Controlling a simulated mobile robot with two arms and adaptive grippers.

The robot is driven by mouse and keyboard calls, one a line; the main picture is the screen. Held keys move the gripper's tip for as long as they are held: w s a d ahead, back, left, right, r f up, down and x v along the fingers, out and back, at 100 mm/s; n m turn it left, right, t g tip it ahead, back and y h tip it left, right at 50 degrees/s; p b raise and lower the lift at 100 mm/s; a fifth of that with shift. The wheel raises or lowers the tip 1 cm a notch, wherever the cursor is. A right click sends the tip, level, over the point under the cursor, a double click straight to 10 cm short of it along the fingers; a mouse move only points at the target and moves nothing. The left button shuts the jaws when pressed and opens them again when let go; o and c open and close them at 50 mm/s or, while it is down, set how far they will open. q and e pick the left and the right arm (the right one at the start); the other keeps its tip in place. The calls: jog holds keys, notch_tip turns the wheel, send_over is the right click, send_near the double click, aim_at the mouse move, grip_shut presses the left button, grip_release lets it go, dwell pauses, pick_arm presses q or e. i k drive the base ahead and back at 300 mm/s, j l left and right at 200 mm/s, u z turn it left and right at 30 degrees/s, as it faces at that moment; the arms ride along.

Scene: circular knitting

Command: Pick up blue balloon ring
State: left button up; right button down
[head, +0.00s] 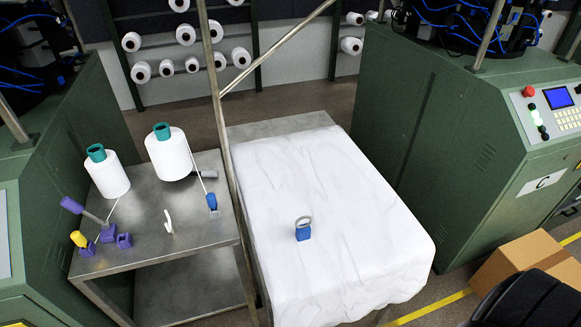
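A small blue block with a grey ring standing on its top, the blue balloon ring (303,233), sits on the white cloth-covered table (340,190). It stands apart from other objects, a little below the middle of the cloth. Another small blue piece (212,201) stands at the right edge of the metal table (190,232), with a pale thread running to it. Neither of my grippers shows in the head view.
The metal table holds two white yarn cones (170,157) (109,179), purple blocks (108,233), a purple-handled tool (72,205), a yellow-topped piece (79,239) and a white hook (168,222). A metal pole (222,130) rises between the tables. Green machines (430,130) flank them. The cloth around the ring is clear.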

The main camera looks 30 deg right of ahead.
aim_at(303, 231)
jog(key=z, duration=1)
